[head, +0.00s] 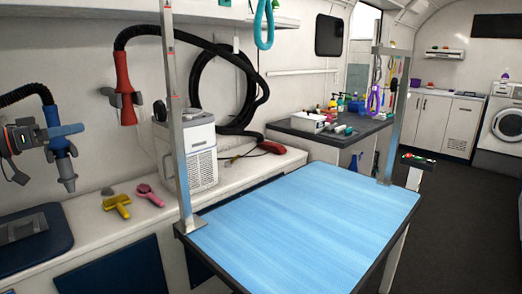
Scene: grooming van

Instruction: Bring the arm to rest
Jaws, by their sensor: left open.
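My left gripper (24,148) is at the left edge of the head view, above the counter. It is dark grey with an orange band, and its jaws are open. It is right beside a blue dryer nozzle (56,120) with a grey tip, which hangs from a black ribbed hose. In this view they overlap, and I cannot tell whether they touch. My right gripper is not in view.
A blue-topped grooming table (300,225) with metal posts (180,130) fills the middle. On the counter are a yellow brush (118,206), a pink brush (150,194) and a white unit (188,152). A red nozzle (124,90) hangs above.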

